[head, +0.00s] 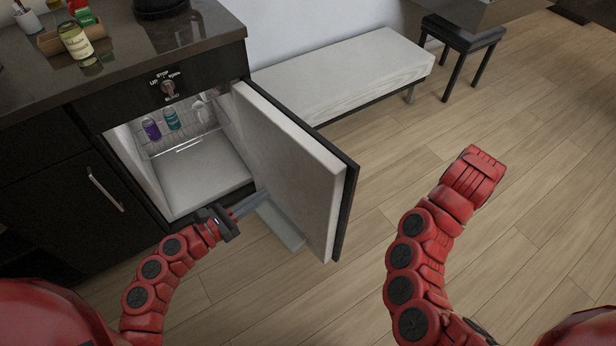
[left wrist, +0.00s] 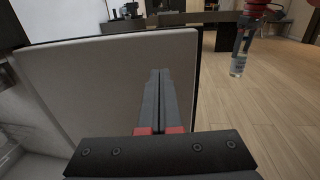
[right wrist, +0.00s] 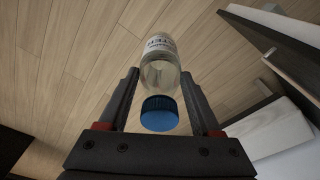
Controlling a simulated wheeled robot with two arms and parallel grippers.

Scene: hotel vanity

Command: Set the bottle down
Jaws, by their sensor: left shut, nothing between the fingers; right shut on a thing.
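The bottle (right wrist: 158,62) is clear with a white label, and its blue cap (right wrist: 159,114) points toward the palm of my right gripper (right wrist: 164,85). That gripper is shut on the bottle. In the head view my right wrist hides the bottle. My left gripper (head: 262,197) is shut and empty at the inner side of the open cabinet door (head: 285,150); its closed fingers (left wrist: 160,100) lie in front of the door panel in the left wrist view.
The open mini fridge (head: 195,180) holds a purple bottle (head: 151,129) and a teal bottle (head: 171,119) at the back. The counter (head: 115,70) carries a tray, a labelled bottle (head: 75,41) and a dark appliance. A white bench (head: 345,72) stands behind.

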